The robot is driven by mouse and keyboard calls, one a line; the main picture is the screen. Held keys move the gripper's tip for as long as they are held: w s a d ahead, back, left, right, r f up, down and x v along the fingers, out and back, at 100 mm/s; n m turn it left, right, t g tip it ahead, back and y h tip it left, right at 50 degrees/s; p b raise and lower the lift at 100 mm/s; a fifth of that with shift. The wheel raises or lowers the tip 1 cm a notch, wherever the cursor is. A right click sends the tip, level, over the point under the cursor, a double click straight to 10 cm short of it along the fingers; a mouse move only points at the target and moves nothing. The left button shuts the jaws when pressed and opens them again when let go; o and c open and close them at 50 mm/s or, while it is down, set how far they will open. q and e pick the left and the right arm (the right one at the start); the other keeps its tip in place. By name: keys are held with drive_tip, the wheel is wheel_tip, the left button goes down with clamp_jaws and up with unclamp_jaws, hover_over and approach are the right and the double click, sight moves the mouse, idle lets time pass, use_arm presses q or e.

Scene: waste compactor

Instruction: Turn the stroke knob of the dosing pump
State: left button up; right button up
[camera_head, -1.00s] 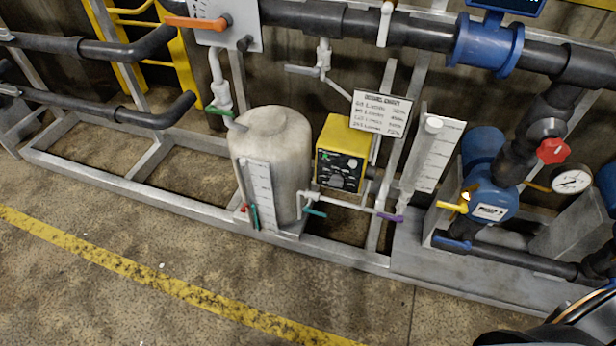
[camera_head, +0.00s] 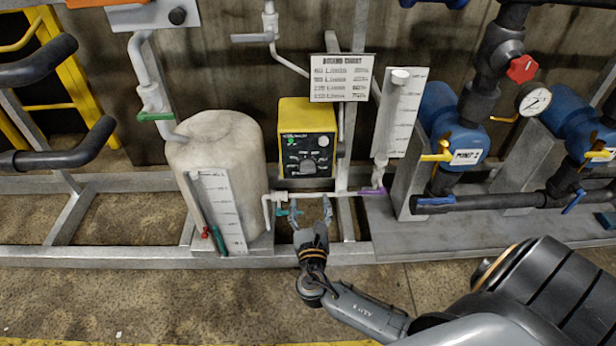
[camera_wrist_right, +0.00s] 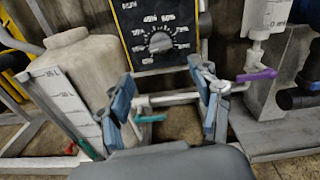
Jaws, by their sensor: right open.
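The dosing pump (camera_head: 308,118) is a yellow box with a black front panel, between the white tank and a clear graduated column. Its grey stroke knob (camera_head: 308,166) sits low on the panel. In the right wrist view the knob (camera_wrist_right: 160,42) is larger, with percent marks around it, above and between the fingers. My right gripper (camera_head: 312,212) is open and empty, below and in front of the pump, apart from the knob. Its two fingers (camera_wrist_right: 165,92) also show in the right wrist view. My left gripper is not in view.
A white pipe (camera_head: 320,196) with a teal and a purple handle (camera_head: 372,191) runs below the pump, close to my fingers. A dosing chart (camera_head: 341,78) hangs above right. The white tank (camera_head: 215,160) stands left. A metal frame rail (camera_head: 100,256) runs along the floor.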

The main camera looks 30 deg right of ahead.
sight(308, 172)
drive_tip(key=b+x, duration=0.1)
drive_tip(key=x, duration=0.9)
drive_tip(key=shift+w+f, duration=0.1)
drive_tip(key=shift+x, duration=0.85)
use_arm(q)
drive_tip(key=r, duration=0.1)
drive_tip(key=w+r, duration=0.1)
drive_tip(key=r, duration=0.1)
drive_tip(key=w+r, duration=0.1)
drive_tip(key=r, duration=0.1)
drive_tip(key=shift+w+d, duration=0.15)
drive_tip(key=shift+b, duration=0.3)
use_arm(e)
drive_tip(key=c, duration=1.1)
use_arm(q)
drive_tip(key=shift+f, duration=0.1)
use_arm(e)
drive_tip(key=shift+c, duration=0.2)
